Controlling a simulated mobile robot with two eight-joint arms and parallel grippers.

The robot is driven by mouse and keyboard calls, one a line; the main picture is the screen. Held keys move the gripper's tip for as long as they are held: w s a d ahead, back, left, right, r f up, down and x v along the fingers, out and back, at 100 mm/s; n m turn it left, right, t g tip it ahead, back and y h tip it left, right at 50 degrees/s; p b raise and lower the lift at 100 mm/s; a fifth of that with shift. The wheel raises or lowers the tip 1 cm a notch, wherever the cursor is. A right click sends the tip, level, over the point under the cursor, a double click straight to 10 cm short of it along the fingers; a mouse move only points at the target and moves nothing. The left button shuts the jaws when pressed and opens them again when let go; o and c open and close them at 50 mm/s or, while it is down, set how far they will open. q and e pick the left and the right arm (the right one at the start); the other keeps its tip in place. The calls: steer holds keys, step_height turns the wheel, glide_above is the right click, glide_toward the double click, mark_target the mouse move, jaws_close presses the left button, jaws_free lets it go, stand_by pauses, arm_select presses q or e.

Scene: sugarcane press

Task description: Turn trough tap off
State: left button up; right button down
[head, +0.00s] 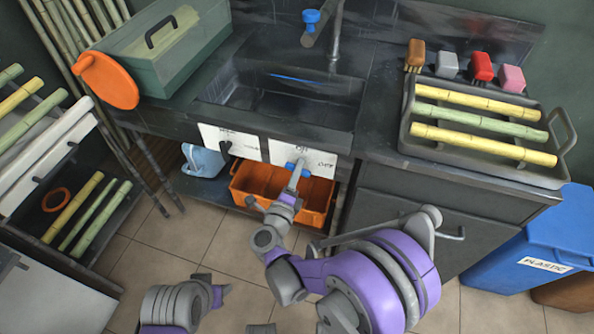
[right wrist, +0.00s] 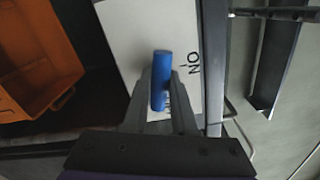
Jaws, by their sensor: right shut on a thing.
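The trough tap's blue handle (head: 290,166) sits on a white panel (head: 318,160) under the front edge of the sink. My right gripper (head: 297,174) reaches up to it from below and is shut on it. In the right wrist view the blue handle (right wrist: 161,68) stands between the two fingers (right wrist: 160,98). The word "ON" is printed on the white panel (right wrist: 125,35) beside the handle; lettering lower down is partly hidden by the fingers.
An orange crate (head: 250,186) stands on the shelf below the panel, close to my right gripper. The sink trough (head: 280,100) is above, with a blue-handled faucet valve (head: 311,17). A tray (head: 482,165) of cane stands right; a blue bin (head: 530,240) is at the right.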

steer(key=n, duration=0.5)
steer(key=shift+n, duration=0.4)
stand_by(0.3)
steer(key=c, duration=0.7)
jaws_free()
steer(key=v, duration=1)
steer(key=shift+s+a, duration=0.15)
steer(key=shift+s, duration=0.25)
